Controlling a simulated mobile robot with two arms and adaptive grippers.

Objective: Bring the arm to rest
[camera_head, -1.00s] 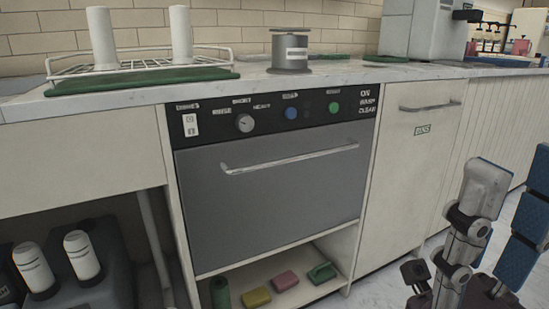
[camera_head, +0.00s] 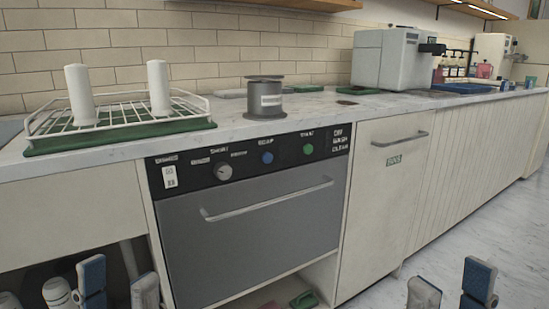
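My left gripper (camera_head: 118,278) shows at the bottom left edge, with a blue-padded finger and a grey finger standing apart. It is open, and nothing shows between the fingers. My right gripper (camera_head: 452,276) shows at the bottom right edge. Its grey finger and blue-padded finger are also apart, with nothing visible between them. The rest of both arms is out of view.
An undercounter dishwasher (camera_head: 250,238) with a bar handle stands closed ahead. On the counter (camera_head: 225,133) are a wire rack (camera_head: 190,98) with two white cylinders, a grey canister (camera_head: 265,112) and a grey machine (camera_head: 385,62). Open floor (camera_head: 500,225) lies right.

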